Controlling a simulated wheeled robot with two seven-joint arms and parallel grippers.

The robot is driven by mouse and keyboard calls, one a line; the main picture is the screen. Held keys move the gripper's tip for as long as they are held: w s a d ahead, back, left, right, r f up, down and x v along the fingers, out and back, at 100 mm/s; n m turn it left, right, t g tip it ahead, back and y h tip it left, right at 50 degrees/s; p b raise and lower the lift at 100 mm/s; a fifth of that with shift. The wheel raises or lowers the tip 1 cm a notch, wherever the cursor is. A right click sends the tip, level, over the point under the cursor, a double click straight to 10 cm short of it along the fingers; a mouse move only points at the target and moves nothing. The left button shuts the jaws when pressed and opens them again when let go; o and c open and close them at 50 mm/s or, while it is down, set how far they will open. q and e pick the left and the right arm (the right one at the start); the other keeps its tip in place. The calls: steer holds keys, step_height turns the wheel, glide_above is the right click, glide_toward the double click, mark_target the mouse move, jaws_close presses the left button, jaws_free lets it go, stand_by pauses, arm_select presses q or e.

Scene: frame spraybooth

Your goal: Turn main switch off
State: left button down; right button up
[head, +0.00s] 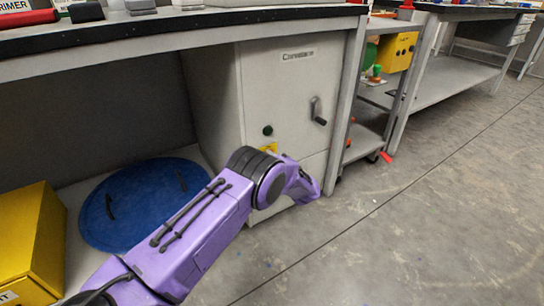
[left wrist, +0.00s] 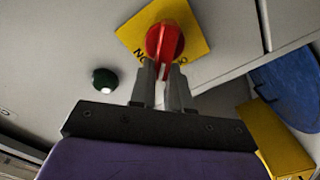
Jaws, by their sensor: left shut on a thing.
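The main switch is a red rotary knob (left wrist: 165,42) on a yellow plate (left wrist: 191,27) in the left wrist view. My left gripper (left wrist: 167,72) has its two grey fingers closed on either side of the knob's grip bar, which lies in line with the fingers. In the head view part of the yellow plate (head: 268,147) shows on the light cabinet (head: 285,80), just above my purple arm. The knob and my left fingers are hidden there behind my arm. My right gripper is in neither view.
A dark green button (head: 268,130) sits near the plate. The cabinet has a grey lever handle (head: 317,111). A blue round lid (head: 145,200) and yellow box (head: 30,240) are at left under the bench (head: 185,28). Open floor (head: 430,220) lies to the right.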

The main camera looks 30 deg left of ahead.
arm_select(q)
steer(key=n, duration=0.3)
steer(key=f+n, duration=0.1)
steer(key=n, duration=0.1)
steer(key=s+f+n+b, duration=0.1)
steer(key=n, duration=0.2)
steer(key=shift+a+n, duration=0.2)
steer(key=shift+n, duration=0.1)
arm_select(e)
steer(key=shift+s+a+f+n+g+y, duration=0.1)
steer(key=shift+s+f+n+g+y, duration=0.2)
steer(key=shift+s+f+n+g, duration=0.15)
arm_select(q)
steer(key=shift+n, duration=0.3)
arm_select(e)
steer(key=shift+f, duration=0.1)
arm_select(q)
steer(key=c, duration=1.1)
jaws_free()
steer(key=shift+w, duration=0.1)
steer(key=shift+d, duration=0.1)
